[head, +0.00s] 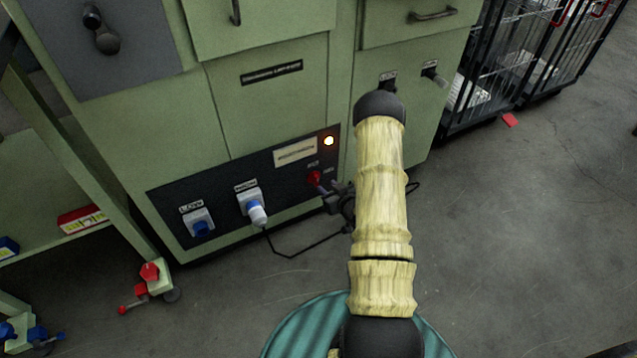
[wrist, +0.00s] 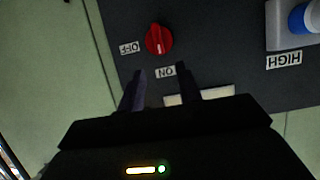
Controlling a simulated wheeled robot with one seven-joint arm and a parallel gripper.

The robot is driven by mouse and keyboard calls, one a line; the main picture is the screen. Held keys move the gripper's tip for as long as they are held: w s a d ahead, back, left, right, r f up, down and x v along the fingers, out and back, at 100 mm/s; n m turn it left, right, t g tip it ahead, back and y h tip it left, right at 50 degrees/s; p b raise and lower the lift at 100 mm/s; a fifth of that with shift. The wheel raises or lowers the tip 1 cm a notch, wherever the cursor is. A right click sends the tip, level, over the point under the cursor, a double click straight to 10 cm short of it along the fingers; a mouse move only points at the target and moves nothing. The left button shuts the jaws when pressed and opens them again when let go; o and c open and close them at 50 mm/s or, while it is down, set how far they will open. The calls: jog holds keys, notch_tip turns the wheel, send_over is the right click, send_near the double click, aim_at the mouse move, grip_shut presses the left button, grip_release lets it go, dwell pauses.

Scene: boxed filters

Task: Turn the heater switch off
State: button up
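The heater switch is a red round knob (head: 315,178) on the dark panel low on the green cabinet. In the wrist view the red knob (wrist: 158,38) sits between an OFF label (wrist: 129,47) and an ON label (wrist: 166,72), which appear upside down. A pale mark on the knob seems to point toward ON.
A black cable (head: 300,253) hangs below. A wire cage cart (head: 500,75) stands at right. Floor at right is mostly free.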

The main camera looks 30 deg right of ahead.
aim_at(318, 178)
jog(key=b+x, duration=0.3)
jog(key=x, duration=0.4)
jog(key=shift+w+f, duration=0.1)
jog(key=shift+f, duration=0.1)
jog(key=shift+w, duration=0.5)
grip_shut()
